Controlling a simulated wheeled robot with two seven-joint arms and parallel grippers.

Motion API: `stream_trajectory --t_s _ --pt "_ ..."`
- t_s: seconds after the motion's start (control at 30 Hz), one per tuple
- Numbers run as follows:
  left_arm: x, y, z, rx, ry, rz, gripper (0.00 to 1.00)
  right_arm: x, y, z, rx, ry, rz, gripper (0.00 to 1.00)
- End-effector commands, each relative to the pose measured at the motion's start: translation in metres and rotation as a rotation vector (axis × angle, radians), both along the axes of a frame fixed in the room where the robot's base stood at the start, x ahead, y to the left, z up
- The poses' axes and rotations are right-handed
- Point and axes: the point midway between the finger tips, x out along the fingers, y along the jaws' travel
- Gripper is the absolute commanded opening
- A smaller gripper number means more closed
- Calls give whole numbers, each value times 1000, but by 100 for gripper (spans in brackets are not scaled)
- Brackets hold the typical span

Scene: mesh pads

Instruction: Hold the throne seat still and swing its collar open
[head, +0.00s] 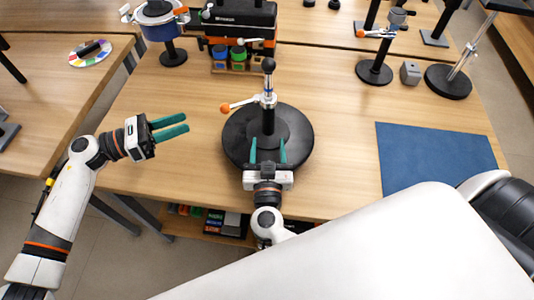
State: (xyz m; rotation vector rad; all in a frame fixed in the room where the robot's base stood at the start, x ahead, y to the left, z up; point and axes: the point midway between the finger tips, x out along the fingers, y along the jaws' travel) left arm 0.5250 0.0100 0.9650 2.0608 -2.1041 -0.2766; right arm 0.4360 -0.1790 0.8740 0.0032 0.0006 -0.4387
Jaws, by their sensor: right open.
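The throne seat (298,145) is a black round disc lying on the table in the middle of the head view. A post stands up from its centre. A silver collar (268,100) sits high on the post, below a black knob, with an orange-tipped lever (226,108) pointing left. My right gripper (268,150) is open, its teal fingers over the near part of the disc, on either side of the raised centre in the picture. I cannot tell whether they touch it. My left gripper (186,125) is open and empty, left of the seat and apart from it.
A blue mat (435,158) lies at the right. Black round stand bases (374,72) and a small grey block (410,73) stand at the back right. A blue drum (160,26) on a stand and an orange-black rack (245,45) stand at the back. Table around my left gripper is clear.

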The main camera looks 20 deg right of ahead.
Motion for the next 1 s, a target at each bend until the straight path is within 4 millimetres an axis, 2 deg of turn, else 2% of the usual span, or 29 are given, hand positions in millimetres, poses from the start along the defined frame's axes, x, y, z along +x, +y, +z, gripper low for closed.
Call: stream_trajectory --t_s 0.3,0.5,0.67,0.93,1.0 --pt "0 0 0 0 0 0 36 57 -26 1 -4 -2 3 55" --pt "0 0 0 0 0 0 36 80 -36 1 -5 -1 3 55" --pt "0 0 0 0 0 0 36 87 -40 0 -4 0 3 55" --pt "0 0 0 0 0 0 36 88 -41 0 -4 1 3 55" --pt "0 0 0 0 0 0 36 88 -41 0 -4 1 3 45"
